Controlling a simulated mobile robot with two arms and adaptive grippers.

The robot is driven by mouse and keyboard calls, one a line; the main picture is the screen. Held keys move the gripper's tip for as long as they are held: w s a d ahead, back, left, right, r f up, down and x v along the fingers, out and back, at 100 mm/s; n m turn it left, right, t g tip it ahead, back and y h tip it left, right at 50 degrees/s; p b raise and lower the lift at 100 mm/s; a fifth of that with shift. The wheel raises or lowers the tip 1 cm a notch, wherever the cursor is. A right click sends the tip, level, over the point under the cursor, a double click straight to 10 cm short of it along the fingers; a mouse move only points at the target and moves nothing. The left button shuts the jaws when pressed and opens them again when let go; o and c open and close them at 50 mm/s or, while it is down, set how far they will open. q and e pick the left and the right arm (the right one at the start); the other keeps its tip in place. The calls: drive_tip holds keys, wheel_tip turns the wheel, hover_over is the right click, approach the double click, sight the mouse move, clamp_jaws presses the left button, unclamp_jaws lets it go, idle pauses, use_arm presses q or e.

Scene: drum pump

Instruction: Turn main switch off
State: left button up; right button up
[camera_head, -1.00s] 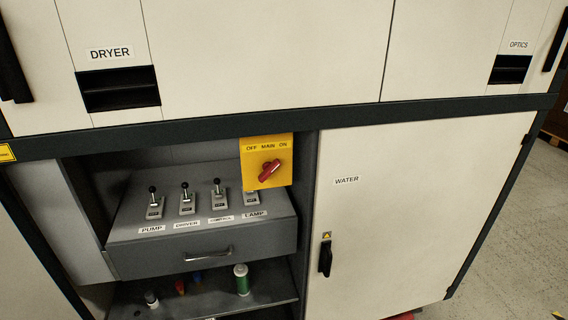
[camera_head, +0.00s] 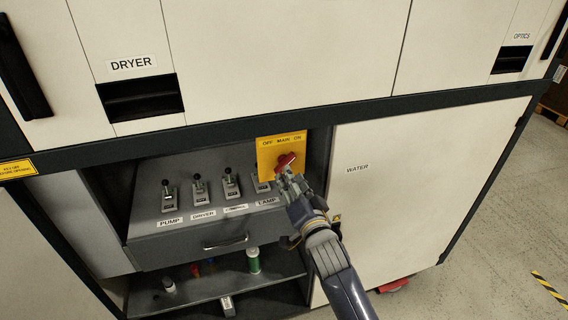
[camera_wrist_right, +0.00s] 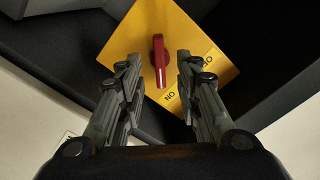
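The main switch is a red knob (camera_head: 286,160) on a yellow plate (camera_head: 268,153) lettered OFF, MAIN, ON. Its handle is slanted, with the upper right end toward ON. In the right wrist view the knob (camera_wrist_right: 159,60) shows a white mark at its end nearer the ON lettering on the yellow plate (camera_wrist_right: 205,48). My right gripper (camera_head: 287,175) is at the knob, covering its lower part in the head view. In the wrist view its two fingers (camera_wrist_right: 157,75) are open, one on each side of the knob, with visible gaps. My left gripper is not in view.
Several small lever switches (camera_head: 199,187) stand on a grey panel left of the plate, above a drawer (camera_head: 215,237). A shelf below holds small bottles, one of them green (camera_head: 253,261). The water door (camera_head: 420,180) is right of the plate, and open floor lies farther right.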

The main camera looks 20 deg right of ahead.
sight(284, 164)
drive_tip(key=w+p, duration=0.1)
drive_tip(key=w, duration=0.5)
drive_tip(key=shift+w, duration=0.3)
clamp_jaws()
